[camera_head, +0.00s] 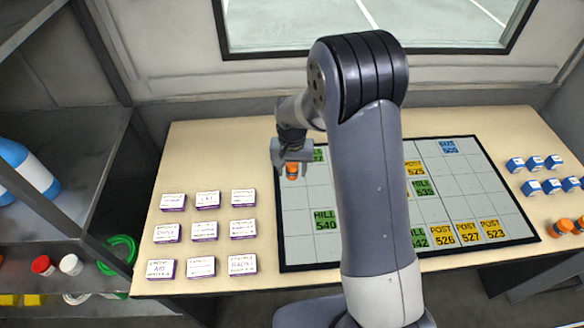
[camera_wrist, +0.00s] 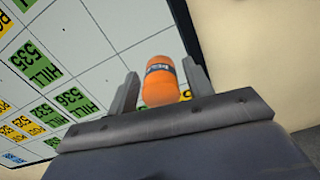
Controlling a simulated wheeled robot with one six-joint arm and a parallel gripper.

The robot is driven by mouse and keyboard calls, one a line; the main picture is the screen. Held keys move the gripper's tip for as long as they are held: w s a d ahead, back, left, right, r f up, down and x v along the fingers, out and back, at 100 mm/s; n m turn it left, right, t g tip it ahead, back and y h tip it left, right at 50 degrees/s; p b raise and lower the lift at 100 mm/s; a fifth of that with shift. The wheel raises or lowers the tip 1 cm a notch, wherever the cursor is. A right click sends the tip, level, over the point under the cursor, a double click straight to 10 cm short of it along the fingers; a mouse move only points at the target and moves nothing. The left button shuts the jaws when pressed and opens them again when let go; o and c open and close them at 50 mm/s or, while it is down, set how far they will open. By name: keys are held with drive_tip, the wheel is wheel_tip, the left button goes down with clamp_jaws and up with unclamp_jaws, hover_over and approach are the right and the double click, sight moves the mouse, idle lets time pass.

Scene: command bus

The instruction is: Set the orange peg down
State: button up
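The orange peg (camera_head: 292,169) has a dark band and is below my gripper (camera_head: 292,153), at the upper left of the grey board (camera_head: 294,224) in the head view. In the wrist view the peg (camera_wrist: 160,84) is between the two fingers of my gripper (camera_wrist: 160,72). A narrow gap shows between the peg and each finger, so the gripper looks open around it. The peg's lower end is hidden, and I cannot tell whether it touches the board.
Green, yellow and blue labelled tiles lie on the board; a green tile (camera_head: 324,220) is below the peg. White-and-purple boxes (camera_head: 204,231) stand left of the board. Blue boxes (camera_head: 534,163) and other orange pegs (camera_head: 564,227) are at the right. My arm hides the board's middle.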

sight(292, 165)
drive_tip(key=shift+o, duration=0.3)
wheel_tip(292, 165, up, 12)
drive_tip(key=shift+r, duration=0.2)
